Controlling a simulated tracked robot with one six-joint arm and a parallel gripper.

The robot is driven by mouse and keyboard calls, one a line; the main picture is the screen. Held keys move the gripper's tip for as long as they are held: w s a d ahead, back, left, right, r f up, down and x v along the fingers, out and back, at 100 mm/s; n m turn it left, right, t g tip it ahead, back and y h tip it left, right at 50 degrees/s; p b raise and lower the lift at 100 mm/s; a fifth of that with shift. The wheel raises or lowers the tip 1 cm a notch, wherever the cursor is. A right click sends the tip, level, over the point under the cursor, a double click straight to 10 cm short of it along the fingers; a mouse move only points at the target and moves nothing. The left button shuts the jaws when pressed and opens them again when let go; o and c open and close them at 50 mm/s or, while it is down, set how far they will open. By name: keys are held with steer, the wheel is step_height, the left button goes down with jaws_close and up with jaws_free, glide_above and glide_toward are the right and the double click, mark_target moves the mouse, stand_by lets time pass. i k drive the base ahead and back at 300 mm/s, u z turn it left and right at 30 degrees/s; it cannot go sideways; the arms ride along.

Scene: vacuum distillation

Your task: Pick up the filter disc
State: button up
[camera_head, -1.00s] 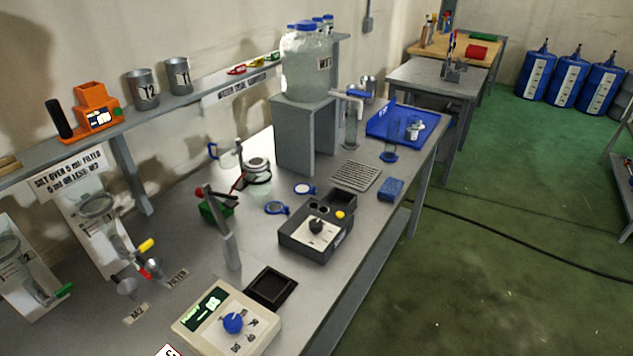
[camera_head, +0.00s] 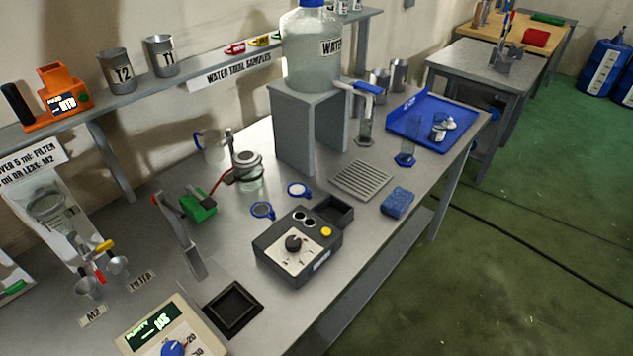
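Two small round pieces with blue rims lie on the grey bench, close together. One blue-rimmed disc (camera_head: 298,189) has a white middle. The other blue-rimmed disc (camera_head: 262,210), nearer and to the left, has a grey middle and a small tab. I cannot tell for sure which is the filter disc; neither carries a readable label. Both lie apart from other things, between the glass vessel with a round grey top (camera_head: 248,172) and the dark control box (camera_head: 296,246). My gripper is not in view.
A green block (camera_head: 198,205) and an upright grey post (camera_head: 182,240) stand to the left. Behind are a grey stand (camera_head: 323,130) with a water jug (camera_head: 312,60), and a slotted plate (camera_head: 361,179). A blue sponge (camera_head: 397,202) and blue tray (camera_head: 468,140) lie right. Open floor borders the bench.

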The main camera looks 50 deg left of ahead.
mark_target(297, 189)
steer(key=i, duration=2.6)
steer(key=u, duration=2.6)
